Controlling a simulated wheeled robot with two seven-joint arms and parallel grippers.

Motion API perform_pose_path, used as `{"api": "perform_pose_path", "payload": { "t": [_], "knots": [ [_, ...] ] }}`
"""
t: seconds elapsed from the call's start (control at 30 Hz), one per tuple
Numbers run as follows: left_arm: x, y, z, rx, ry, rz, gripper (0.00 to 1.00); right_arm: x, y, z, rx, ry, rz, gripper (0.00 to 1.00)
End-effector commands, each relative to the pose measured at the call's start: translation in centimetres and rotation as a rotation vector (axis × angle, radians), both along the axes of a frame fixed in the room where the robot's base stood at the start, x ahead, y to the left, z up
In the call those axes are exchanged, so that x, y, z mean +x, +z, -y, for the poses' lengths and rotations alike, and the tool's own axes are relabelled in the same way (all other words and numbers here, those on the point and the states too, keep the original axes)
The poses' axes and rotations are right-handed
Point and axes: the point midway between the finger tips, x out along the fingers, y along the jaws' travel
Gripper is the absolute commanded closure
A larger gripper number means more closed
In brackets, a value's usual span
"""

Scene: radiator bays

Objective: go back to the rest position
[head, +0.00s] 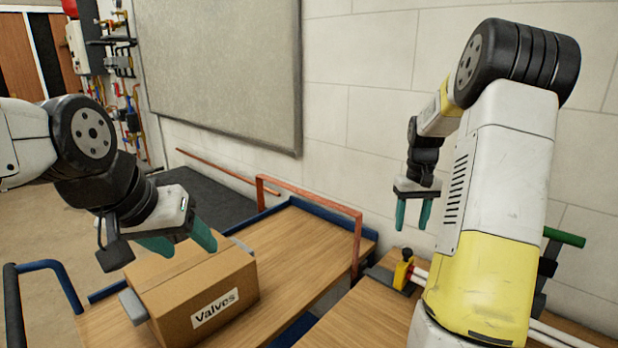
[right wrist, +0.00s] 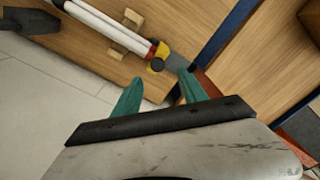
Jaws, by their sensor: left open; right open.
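My left gripper (head: 180,243) is open, with green fingers, over the back left part of a cardboard box labelled "Valves" (head: 200,295). I cannot tell whether its fingers touch the box. The box stands upright on a wooden cart deck (head: 300,250). My right gripper (head: 412,214) is open and empty, raised in front of the wall. In the right wrist view, its two green fingers (right wrist: 160,92) are apart with nothing between them. My right arm hides part of the right side in the head view.
A wooden bench (head: 370,315) at the front right bears white pipes and a yellow-and-red part (head: 403,270). An orange rail (head: 310,200) crosses the cart's far end. A blue handle (head: 50,268) stands at the left. A grey panel (head: 220,65) is on the wall.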

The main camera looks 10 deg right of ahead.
Motion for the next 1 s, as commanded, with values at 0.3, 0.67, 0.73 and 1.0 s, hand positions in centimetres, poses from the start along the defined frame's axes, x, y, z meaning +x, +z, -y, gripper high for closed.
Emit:
{"api": "perform_pose_path", "payload": {
  "t": [0.3, 0.67, 0.73, 1.0],
  "knots": [
    [0.0, 0.0, 0.0, 0.000, 0.000, 0.000, 0.42, -4.6, 8.2, -7.6, 0.000, 0.038, 0.157, 0.50],
    [0.0, 0.0, 0.0, 0.000, 0.000, 0.000, 0.42, -13.6, 13.6, -15.8, 0.056, 0.075, 0.357, 0.50],
    [0.0, 0.0, 0.0, 0.000, 0.000, 0.000, 0.42, -15.5, 14.0, -17.1, 0.072, 0.083, 0.394, 0.50],
    [0.0, 0.0, 0.0, 0.000, 0.000, 0.000, 0.42, -21.4, 14.0, -20.6, 0.145, 0.104, 0.510, 0.50]
  ]
}}
